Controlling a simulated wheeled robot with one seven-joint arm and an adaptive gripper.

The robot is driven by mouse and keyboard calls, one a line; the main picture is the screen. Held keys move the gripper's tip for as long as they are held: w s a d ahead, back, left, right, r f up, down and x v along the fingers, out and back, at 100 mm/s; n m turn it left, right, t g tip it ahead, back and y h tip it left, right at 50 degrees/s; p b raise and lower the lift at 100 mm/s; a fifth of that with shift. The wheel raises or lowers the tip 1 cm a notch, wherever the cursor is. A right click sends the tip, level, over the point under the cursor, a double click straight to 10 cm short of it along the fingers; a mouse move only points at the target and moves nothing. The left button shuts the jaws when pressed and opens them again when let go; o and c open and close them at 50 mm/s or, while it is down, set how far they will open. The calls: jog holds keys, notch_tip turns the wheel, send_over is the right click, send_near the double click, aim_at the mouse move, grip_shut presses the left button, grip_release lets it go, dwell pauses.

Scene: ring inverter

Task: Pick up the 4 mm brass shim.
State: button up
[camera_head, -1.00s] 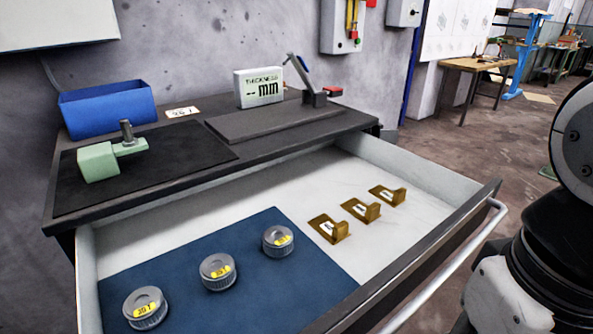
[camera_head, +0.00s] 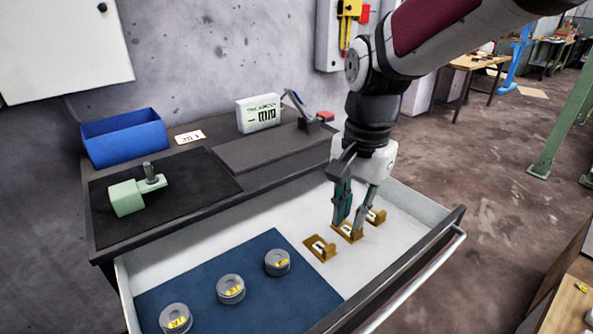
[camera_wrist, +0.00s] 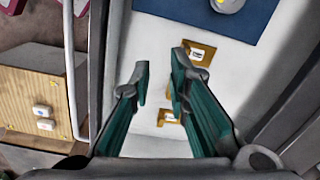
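Three brass shims with upright tabs and small labels lie in a row on the white drawer floor: the left one (camera_head: 320,249), the middle one (camera_head: 346,234) and the right one (camera_head: 377,216). I cannot read their labels, so I cannot tell which is 4 mm. My gripper (camera_head: 348,227) points down over the middle shim and partly hides it and the right one. In the wrist view my gripper (camera_wrist: 160,77) is open, with nothing seen between its fingertips.
The open drawer (camera_head: 425,250) has raised walls. Several round grey pieces, one of them (camera_head: 231,289), stand on its blue mat (camera_head: 215,265). On the worktop are a blue bin (camera_head: 125,138), a green clamp-like part (camera_head: 127,198) and a thickness display (camera_head: 259,113).

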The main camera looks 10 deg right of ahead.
aim_at(327, 247)
jog(key=w+a+f+m+p, duration=0.1)
jog(key=w+a+m+p, duration=0.15)
jog(key=w, duration=0.25)
jog(key=f, duration=0.4)
jog(key=f+b, duration=0.1)
jog(key=f, duration=0.4)
jog(key=f+b, duration=0.1)
jog(key=f, duration=0.4)
jog(key=shift+w+d, duration=0.1)
jog(key=shift+d, duration=0.15)
grip_shut()
